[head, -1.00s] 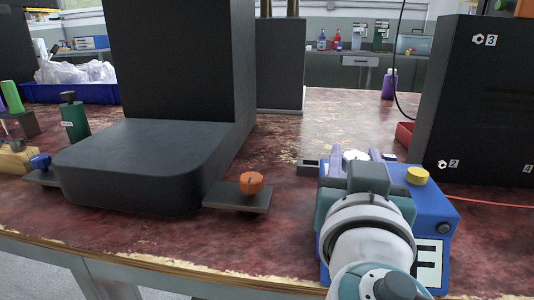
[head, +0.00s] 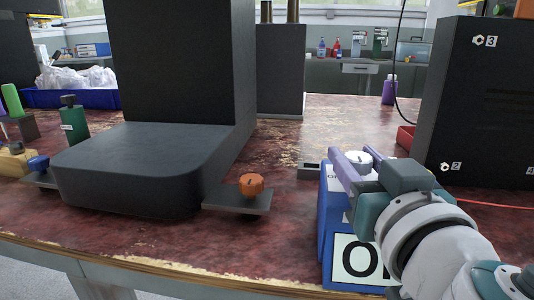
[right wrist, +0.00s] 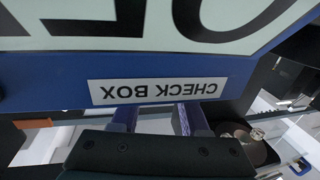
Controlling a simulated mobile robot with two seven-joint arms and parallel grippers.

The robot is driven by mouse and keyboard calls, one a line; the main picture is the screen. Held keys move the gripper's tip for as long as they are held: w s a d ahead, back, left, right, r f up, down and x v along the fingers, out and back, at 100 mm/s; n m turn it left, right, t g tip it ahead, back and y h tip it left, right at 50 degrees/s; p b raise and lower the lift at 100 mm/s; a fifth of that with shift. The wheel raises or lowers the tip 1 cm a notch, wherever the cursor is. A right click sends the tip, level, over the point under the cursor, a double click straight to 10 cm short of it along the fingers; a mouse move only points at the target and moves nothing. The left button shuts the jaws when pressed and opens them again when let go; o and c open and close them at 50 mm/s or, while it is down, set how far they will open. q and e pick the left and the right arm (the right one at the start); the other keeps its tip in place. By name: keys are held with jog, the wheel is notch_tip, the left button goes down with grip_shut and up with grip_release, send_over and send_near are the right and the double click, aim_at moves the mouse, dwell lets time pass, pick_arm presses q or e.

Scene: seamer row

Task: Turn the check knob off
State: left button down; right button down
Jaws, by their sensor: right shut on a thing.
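The check box is a blue box (head: 326,215) at the right front of the table, with a large white sign (head: 350,262) on its front; an O shows and my arm hides the rest. Its "CHECK BOX" label (right wrist: 158,89) is upside down in the right wrist view. A white knob (head: 358,156) sits on top of the box. My right gripper (head: 359,162) has its purple fingers on either side of the knob and is shut on it. In the right wrist view the knob is hidden. My left gripper is not in view.
An orange knob (head: 252,184) stands on a small dark plate left of the box. A large dark machine (head: 130,165) fills the left middle. A black numbered cabinet (head: 475,95) stands at the right.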

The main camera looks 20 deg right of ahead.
jog(key=shift+c, duration=2.1)
grip_release()
jog(key=b+v, duration=0.1)
jog(key=v, duration=0.3)
jog(key=b+v, duration=0.1)
jog(key=v, duration=0.4)
jog(key=shift+f, duration=0.2)
jog(key=shift+s+a+r, duration=0.15)
jog(key=shift+s+a, duration=0.05)
jog(key=shift+s, duration=0.25)
